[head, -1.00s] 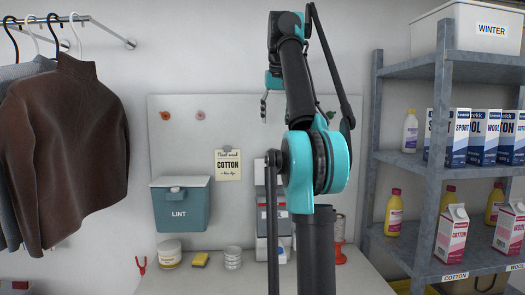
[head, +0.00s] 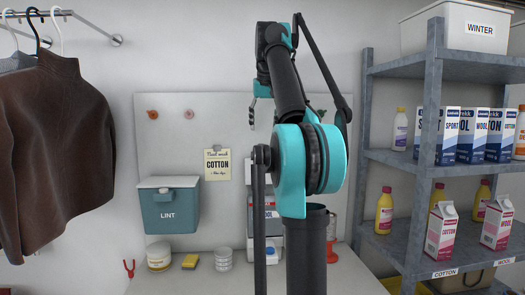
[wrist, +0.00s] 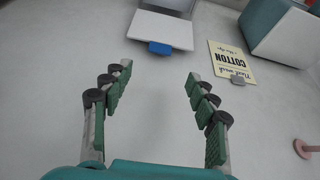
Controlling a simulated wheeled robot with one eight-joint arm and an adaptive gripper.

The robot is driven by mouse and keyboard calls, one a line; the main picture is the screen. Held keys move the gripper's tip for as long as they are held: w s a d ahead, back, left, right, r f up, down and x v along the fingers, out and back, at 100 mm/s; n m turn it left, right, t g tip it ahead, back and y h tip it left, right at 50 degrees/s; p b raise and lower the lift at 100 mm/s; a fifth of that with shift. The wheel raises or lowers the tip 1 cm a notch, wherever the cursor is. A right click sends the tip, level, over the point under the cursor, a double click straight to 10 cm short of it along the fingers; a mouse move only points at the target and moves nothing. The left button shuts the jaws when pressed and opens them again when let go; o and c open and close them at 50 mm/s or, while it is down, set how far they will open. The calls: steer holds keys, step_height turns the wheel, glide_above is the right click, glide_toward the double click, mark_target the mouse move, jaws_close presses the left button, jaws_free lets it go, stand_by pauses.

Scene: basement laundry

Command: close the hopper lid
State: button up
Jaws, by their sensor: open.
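The hopper (head: 267,215) is a white-and-grey unit on the wall board, mostly hidden behind my arm in the head view. Its white lid (head: 251,175) shows as a strip beside my arm and looks raised. In the wrist view, which is upside down, the lid (wrist: 160,27) is a pale panel with a blue tab (wrist: 160,47) on its edge. My gripper (head: 252,113) is above the lid in the head view. In the wrist view my gripper (wrist: 158,76) is open and empty, its fingertips apart from the tab.
A teal lint bin (head: 168,218) and a COTTON note (head: 217,166) are on the board left of the hopper. Tubs and a sponge (head: 190,262) stand on the counter below. A loaded shelf (head: 429,172) is at right, hanging clothes (head: 65,155) at left.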

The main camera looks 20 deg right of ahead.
mark_target(262, 151)
steer(key=x, duration=1.1)
steer(key=shift+c, duration=0.3)
jaws_close()
